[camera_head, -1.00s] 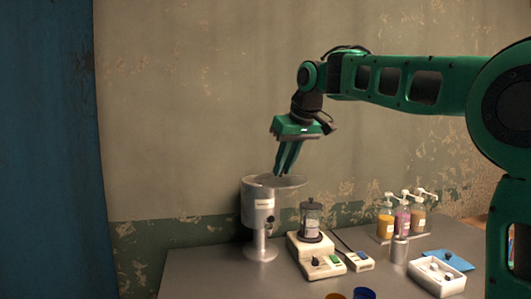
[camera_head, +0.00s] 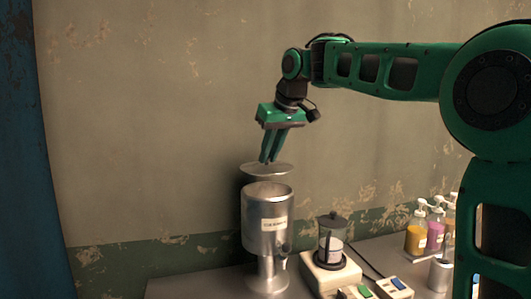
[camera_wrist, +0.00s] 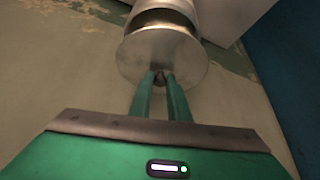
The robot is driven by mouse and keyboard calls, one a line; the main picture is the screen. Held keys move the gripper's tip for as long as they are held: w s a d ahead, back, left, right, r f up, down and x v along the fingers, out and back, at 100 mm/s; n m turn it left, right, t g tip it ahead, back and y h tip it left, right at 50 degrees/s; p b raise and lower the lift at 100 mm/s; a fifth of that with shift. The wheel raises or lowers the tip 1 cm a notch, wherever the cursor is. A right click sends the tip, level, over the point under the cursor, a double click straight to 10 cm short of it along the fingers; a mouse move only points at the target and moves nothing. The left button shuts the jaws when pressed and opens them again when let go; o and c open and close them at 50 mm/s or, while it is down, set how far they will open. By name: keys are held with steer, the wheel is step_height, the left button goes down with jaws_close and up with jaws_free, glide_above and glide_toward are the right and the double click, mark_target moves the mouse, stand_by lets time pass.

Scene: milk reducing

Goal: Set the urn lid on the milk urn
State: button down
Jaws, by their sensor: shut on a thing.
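The milk urn (camera_head: 267,222) is a metal cylinder with a label and a tap, upright on a stand. Its top is open. My gripper (camera_head: 265,161) points down and is shut on the knob of the urn lid (camera_head: 280,170), a flat round metal disc. In the head view the lid shows above the urn's rim, with a gap between them. In the wrist view the fingers (camera_wrist: 160,77) grip the knob. There the lid (camera_wrist: 150,50) covers part of the urn (camera_wrist: 165,17), and some of the urn's opening shows past the lid's edge.
A device with a dark-lidded glass jar (camera_head: 332,240) stands to the right of the urn. Pump bottles (camera_head: 418,238) and a metal cup (camera_head: 439,273) are farther right. The wall (camera_head: 150,130) is behind. The table left of the urn is bare.

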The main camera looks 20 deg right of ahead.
mark_target(273, 167)
steer(key=shift+w, duration=0.4)
steer(key=shift+f, duration=0.25)
steer(key=shift+d+f, duration=0.15)
steer(key=shift+f, duration=2.65)
steer(key=shift+s+f, duration=0.2)
steer(key=shift+s, duration=0.05)
steer(key=shift+r, duration=0.2)
steer(key=c, duration=1.6)
jaws_free()
steer(key=shift+o, duration=0.7)
